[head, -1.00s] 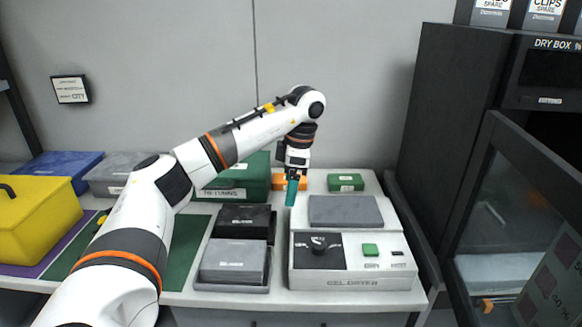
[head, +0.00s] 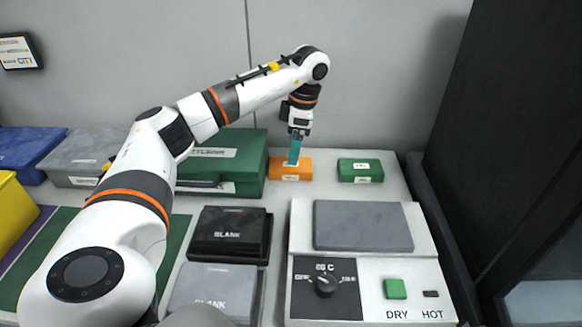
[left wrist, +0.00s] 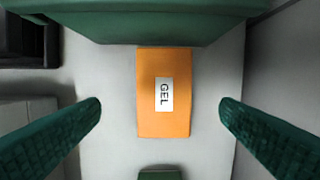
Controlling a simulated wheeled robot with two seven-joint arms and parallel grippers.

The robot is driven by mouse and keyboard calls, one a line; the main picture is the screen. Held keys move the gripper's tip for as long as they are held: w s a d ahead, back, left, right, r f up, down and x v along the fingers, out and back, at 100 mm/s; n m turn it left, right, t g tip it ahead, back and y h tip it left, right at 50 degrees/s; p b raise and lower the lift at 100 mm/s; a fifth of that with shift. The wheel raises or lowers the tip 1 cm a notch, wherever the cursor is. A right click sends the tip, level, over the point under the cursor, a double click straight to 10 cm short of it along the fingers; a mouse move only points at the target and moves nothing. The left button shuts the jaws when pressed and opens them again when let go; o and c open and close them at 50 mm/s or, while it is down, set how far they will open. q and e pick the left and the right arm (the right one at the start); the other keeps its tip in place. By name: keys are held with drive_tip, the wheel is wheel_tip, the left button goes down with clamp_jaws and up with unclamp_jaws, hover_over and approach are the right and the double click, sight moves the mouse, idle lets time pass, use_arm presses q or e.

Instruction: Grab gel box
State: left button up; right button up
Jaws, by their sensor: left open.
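The gel box is a small orange box (head: 281,169) on the bench, between the large green case and a small green box. In the left wrist view the orange gel box (left wrist: 150,118) lies centred below my gripper, with a white "GEL" label facing up. My left gripper (head: 295,152) is above the gel box and overlaps its back part in the head view. In the left wrist view its two green fingers (left wrist: 160,112) are spread wide, one on each side of the box with clear gaps. Nothing is between them in contact. My right gripper is not in view.
The large green case (head: 222,165) stands close to the box's left. A small green box (head: 360,171) is to its right. The gel dryer (head: 420,265) and black blank box (head: 228,234) are in front. A dark cabinet (head: 490,130) stands at right.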

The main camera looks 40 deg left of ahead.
use_arm(q)
drive_tip(key=shift+a+f, duration=0.15)
drive_tip(key=shift+f, duration=0.75)
drive_tip(key=shift+a+f, duration=0.15)
drive_tip(key=shift+f, duration=1.2)
drive_tip(key=shift+a+f, duration=0.15)
drive_tip(key=shift+f, duration=1.2)
drive_tip(key=shift+c, duration=0.7)
drive_tip(key=c, duration=1)
drive_tip(key=shift+c, duration=0.2)
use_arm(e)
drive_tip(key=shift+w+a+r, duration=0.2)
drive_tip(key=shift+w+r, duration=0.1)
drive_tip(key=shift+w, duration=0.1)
use_arm(q)
drive_tip(key=shift+r, duration=0.15)
wheel_tip(320, 180, up, 18)
drive_tip(key=p, duration=0.3)
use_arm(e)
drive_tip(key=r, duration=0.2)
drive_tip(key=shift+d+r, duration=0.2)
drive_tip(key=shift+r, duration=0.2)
